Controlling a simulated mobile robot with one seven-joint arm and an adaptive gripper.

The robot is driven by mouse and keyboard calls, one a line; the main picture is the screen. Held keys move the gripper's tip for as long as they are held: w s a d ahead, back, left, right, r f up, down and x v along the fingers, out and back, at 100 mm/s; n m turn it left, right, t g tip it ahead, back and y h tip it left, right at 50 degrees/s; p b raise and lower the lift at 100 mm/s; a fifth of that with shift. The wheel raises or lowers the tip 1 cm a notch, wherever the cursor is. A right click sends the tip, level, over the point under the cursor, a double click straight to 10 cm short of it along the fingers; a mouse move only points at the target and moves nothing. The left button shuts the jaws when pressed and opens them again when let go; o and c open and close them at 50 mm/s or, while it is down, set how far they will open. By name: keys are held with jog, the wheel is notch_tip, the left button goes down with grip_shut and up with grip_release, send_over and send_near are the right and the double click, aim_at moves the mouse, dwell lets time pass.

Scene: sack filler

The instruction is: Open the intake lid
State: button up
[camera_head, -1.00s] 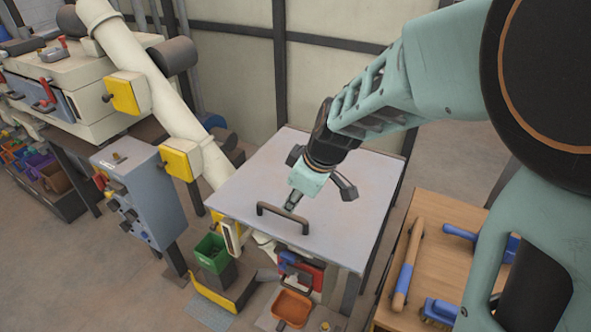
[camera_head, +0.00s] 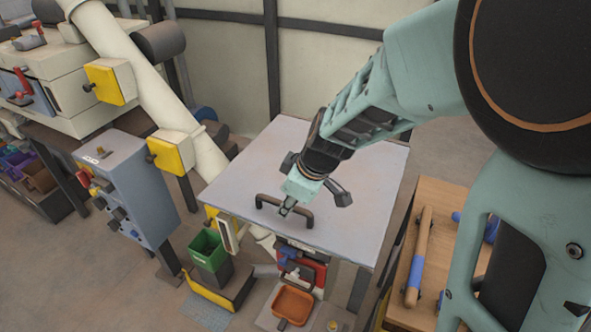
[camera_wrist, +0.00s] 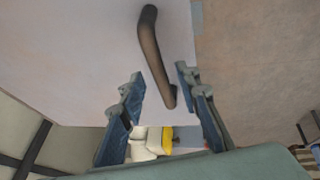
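The intake lid (camera_head: 350,180) is a flat pale grey panel, lying closed on top of the intake. It also fills much of the wrist view (camera_wrist: 90,50). A dark bar handle (camera_head: 268,200) stands near its front edge. My gripper (camera_head: 286,211) is over the lid at the handle, and its tip hides part of the bar. In the wrist view, my gripper (camera_wrist: 160,92) has its two blue-grey fingers spread apart. The handle (camera_wrist: 152,50) runs lengthwise there, with its near end between or just beyond the fingertips. I cannot tell whether they touch.
A wooden bench (camera_head: 425,215) with brushes and a roller-like tool stands to the right. A grey control box (camera_head: 140,195) and a white pipe (camera_head: 135,75) with yellow boxes stand to the left.

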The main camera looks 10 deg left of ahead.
grip_shut()
jog(key=shift+r, duration=0.1)
